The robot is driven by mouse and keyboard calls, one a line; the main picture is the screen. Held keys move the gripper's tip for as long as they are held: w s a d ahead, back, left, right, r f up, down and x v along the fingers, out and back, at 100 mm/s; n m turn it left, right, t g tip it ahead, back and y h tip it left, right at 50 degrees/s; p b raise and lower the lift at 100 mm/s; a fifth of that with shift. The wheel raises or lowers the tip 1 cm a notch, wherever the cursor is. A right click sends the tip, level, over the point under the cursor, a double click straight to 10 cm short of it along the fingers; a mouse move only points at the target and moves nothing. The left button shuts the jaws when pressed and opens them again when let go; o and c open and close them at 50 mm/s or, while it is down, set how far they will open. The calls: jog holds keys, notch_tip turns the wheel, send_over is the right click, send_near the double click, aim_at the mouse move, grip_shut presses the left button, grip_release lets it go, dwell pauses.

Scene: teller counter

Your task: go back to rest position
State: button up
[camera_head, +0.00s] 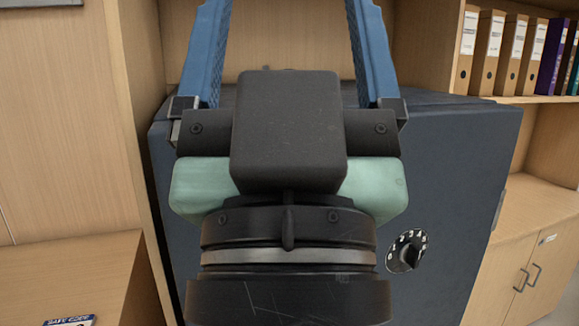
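My gripper (286,22) fills the middle of the head view. Its two blue fingers point up and away, spread wide apart, and their tips run out of the top of the frame. Nothing shows between the visible parts of the fingers. The black and pale green gripper body stands in front of a dark blue-grey safe (455,190) and hides much of its front. The safe has a black dial (407,251) at its lower right. I cannot tell how far the gripper is from the safe.
A wooden shelf at the upper right holds several binders (513,50). A wooden cabinet (530,275) stands right of the safe. A wooden panel (60,130) and a lower wooden surface (60,275) with a small printed item (70,321) are at left.

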notch_tip(320, 180, up, 18)
jog(key=p, duration=1.6)
